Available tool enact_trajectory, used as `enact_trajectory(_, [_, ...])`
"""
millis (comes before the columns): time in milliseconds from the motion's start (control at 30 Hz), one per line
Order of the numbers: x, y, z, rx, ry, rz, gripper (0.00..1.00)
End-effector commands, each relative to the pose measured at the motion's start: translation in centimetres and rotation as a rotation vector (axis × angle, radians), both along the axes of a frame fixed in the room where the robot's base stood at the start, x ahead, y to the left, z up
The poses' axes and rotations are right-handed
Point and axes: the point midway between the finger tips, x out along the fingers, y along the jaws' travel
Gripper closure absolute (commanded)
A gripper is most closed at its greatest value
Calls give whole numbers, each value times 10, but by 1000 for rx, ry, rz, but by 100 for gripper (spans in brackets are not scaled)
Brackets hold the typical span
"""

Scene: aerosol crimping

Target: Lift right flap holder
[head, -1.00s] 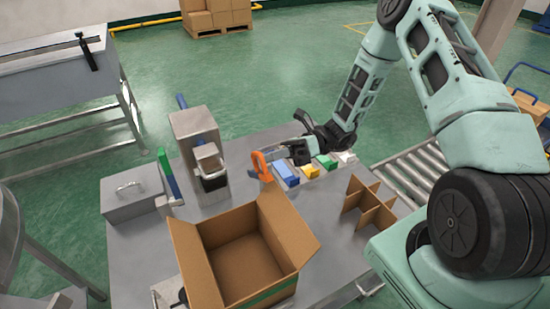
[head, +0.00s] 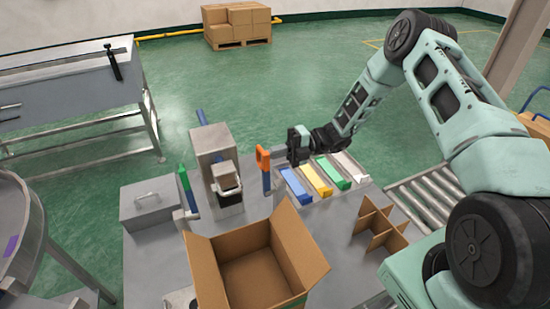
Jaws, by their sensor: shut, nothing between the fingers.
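The right flap holder, which I take to be the orange handle (head: 263,158) on a blue bar, stands roughly upright at the table's far edge, behind the open cardboard box (head: 262,268). My gripper (head: 299,158) is just right of the orange handle, apart from it in the picture. The fingers are small and dark here, look closed, and hold nothing I can see. A similar lever with a green grip (head: 184,180) stands left of the grey machine. The box's flaps spread outward at its left and right sides.
Trays with blue (head: 296,185), yellow (head: 317,180), green (head: 333,173) and white (head: 350,166) contents lie right of the handle, below my gripper. A cardboard divider (head: 380,228) stands on the metal table. The grey machine (head: 214,165) and a lidded metal box (head: 150,205) stand left.

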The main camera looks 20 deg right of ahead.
Motion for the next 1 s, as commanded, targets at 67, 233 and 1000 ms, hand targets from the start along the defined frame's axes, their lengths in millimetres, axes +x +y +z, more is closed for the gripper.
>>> enact_trajectory(67, [5,0,-3,0,42,1,100])
enact_trajectory(233, [11,0,-7,0,39,0,100])
enact_trajectory(1000, [16,0,-8,0,38,0,100])
